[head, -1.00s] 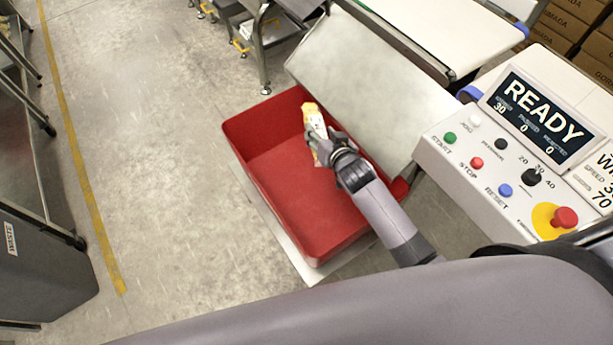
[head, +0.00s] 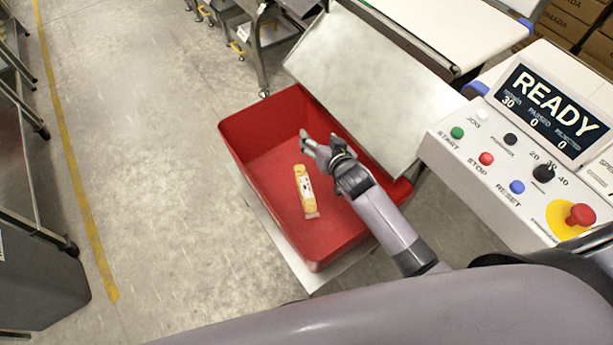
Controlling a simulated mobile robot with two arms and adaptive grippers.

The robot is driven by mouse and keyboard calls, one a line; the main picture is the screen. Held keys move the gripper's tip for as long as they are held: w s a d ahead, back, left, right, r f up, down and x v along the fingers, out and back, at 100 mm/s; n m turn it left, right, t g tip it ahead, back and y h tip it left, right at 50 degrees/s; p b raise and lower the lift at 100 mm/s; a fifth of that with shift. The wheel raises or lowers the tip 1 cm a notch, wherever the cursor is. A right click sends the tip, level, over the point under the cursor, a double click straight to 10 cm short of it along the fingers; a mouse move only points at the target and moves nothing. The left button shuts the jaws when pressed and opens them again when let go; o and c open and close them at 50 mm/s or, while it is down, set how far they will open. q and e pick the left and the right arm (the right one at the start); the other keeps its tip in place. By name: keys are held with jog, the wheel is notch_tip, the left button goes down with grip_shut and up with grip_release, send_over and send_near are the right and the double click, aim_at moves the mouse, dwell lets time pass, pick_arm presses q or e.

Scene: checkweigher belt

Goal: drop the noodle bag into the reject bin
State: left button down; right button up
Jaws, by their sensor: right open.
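The noodle bag (head: 304,187), a narrow yellow and clear packet, lies inside the red reject bin (head: 265,198), on or close to its floor. My right gripper (head: 311,143) is open and empty above the bin, just beyond the upper end of the bag and apart from it. My right arm reaches over the bin's right side. My left gripper is not in view.
A sloping metal chute (head: 375,90) rises behind the bin. The control panel (head: 500,170) with its READY display (head: 548,108) and red stop button (head: 580,214) stands at the right. Clear floor (head: 150,150) lies to the left.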

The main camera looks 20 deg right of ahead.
jog(key=shift+s, duration=0.15)
jog(key=v, duration=1.1)
jog(key=shift+s+r, duration=0.15)
jog(key=shift+s, duration=0.15)
jog(key=shift+s+d, duration=0.1)
